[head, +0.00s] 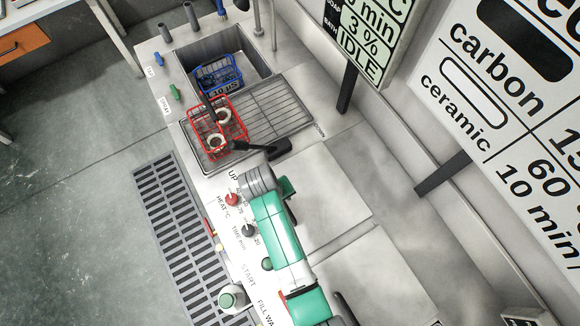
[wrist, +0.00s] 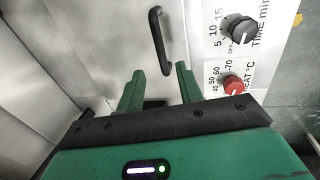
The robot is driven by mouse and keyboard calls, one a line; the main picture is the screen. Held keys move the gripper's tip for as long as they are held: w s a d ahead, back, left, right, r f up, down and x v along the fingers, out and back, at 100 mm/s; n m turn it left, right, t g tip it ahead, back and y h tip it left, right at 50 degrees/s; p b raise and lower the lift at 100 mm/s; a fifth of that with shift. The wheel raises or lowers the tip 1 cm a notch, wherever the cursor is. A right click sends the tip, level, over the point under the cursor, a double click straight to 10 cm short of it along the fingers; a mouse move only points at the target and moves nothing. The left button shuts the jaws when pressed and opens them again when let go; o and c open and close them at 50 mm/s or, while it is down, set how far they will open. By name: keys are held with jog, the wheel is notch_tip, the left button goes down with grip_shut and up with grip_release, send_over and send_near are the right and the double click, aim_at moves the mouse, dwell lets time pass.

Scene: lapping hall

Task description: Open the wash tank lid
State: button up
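The wash tank lid appears to be the flat pale metal panel (head: 335,190) beside the control strip in the head view; its surface (wrist: 105,45) also fills the left and middle of the wrist view. It lies flat and looks closed. A black bar handle (wrist: 157,42) stands on it. My gripper (wrist: 160,70) is open and empty, its two green fingers apart. The handle's near end appears between the fingertips in the picture, but I cannot tell the depth or any contact. In the head view my arm hides the handle and most of the gripper.
A red wire basket (head: 217,128) with white rings sits on the drain grating, its black handle close to my arm. A blue basket (head: 217,75) is in the sink. The red heat knob (wrist: 232,85) and black time knob (wrist: 240,29) are beside the lid.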

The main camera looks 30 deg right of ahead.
jog(key=f, duration=0.2)
jog(key=d+f, duration=0.1)
jog(key=f, duration=0.2)
jog(key=f+b, duration=0.1)
jog(key=f, duration=0.1)
jog(key=shift+w+d+f, duration=0.1)
jog(key=shift+d+f, duration=0.15)
jog(key=shift+f, duration=0.05)
grip_shut()
